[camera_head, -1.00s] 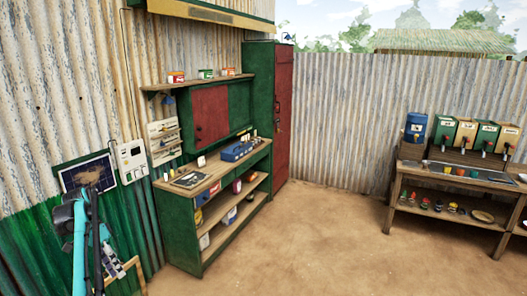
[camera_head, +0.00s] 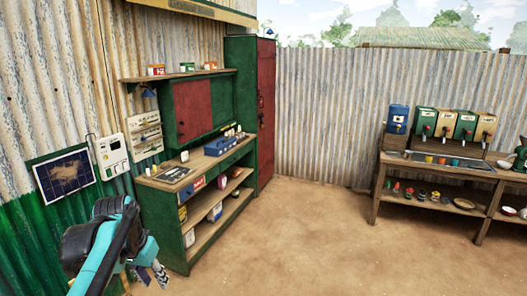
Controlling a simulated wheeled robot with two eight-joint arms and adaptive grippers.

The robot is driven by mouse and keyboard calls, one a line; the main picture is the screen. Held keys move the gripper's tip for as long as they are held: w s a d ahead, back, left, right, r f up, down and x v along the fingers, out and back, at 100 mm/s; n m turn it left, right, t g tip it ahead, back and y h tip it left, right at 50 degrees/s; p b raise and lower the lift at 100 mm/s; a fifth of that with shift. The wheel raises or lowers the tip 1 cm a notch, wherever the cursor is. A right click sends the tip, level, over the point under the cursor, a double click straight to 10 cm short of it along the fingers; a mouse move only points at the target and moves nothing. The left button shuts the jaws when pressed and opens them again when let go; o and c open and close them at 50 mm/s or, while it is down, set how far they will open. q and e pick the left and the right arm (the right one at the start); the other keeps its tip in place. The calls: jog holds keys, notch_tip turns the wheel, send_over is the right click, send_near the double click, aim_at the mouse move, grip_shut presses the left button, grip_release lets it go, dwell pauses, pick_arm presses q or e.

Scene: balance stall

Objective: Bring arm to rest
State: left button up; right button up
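My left arm, teal and black, comes in at the lower left in the head view. My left gripper (camera_head: 153,274) shows small and partly hidden past the arm's end, low in front of the green workbench's left end. Its fingers are too small and unclear to tell whether they are open or shut, or whether anything is held. My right arm and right gripper are out of view.
A green workbench (camera_head: 182,227) with loaded shelves stands along the left wall, beside a tall red-doored cabinet (camera_head: 266,114). A wooden counter (camera_head: 379,192) with several dispensers is at the right. The dirt floor (camera_head: 300,245) between them is clear.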

pick_arm(q)
jog(key=s+d+f+t+b, duration=0.2)
jog(key=s+d+f, duration=0.3)
jog(key=s+f, duration=0.3)
jog(key=s+d+f+n+t+b, duration=0.1)
jog(key=s+d+f+t+b, duration=0.1)
jog(key=s+d+f, duration=0.3)
jog(key=s+f, duration=0.2)
jog(key=s, duration=0.1)
jog(key=shift+f, duration=0.4)
jog(key=shift+d, duration=0.1)
